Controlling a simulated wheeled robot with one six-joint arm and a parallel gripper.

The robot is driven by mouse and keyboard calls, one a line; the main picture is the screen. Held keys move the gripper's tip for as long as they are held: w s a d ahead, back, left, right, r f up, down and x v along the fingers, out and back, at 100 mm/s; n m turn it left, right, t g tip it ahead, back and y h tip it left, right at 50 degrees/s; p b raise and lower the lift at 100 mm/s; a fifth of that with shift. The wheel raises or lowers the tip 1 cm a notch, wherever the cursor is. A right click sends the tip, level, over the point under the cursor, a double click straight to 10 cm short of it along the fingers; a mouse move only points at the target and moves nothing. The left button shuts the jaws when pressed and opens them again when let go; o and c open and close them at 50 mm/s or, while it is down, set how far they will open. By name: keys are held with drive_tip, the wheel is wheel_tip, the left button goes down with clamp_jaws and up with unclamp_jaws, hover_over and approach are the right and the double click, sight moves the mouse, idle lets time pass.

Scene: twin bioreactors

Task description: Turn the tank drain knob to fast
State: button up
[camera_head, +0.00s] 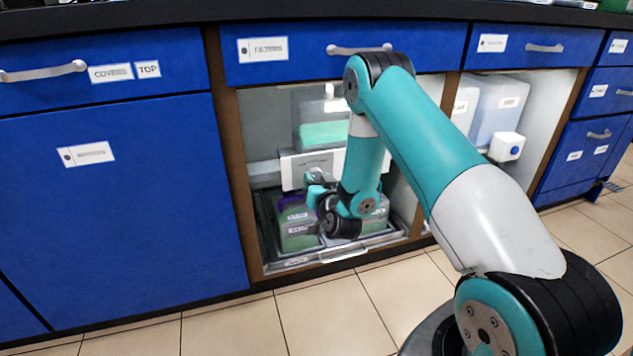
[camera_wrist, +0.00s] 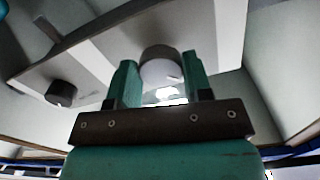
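In the wrist view, a round grey knob (camera_wrist: 161,69) sits on a light panel with a grey band (camera_wrist: 105,50). My gripper (camera_wrist: 159,60) is open, with one teal finger on each side of this knob. Whether the fingers touch it is unclear. A second, black knob (camera_wrist: 61,93) is on the panel to the left. I cannot read which knob is the tank drain. In the head view, my gripper (camera_head: 318,186) is inside the open cabinet bay, in front of a white labelled panel (camera_head: 296,172) below a tank with green contents (camera_head: 323,134). The knobs are hidden there.
Green boxes with labels (camera_head: 297,232) stand in a tray (camera_head: 337,255) just below my gripper. Wooden posts (camera_head: 229,150) edge the bay, with blue drawers above and a blue cabinet door (camera_head: 120,210) left. White containers (camera_head: 497,108) stand in the right bay. The tiled floor in front is clear.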

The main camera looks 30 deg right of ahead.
drive_tip(key=shift+m, duration=0.4)
drive_tip(key=shift+a+r+m+b, duration=0.1)
drive_tip(key=shift+m+b, duration=1.5)
drive_tip(key=shift+m, duration=2.65)
drive_tip(key=shift+a+m+b, duration=0.1)
drive_tip(key=shift+m+b, duration=1.45)
drive_tip(key=shift+m, duration=2.7)
drive_tip(key=o, duration=0.9)
drive_tip(key=shift+r, duration=0.1)
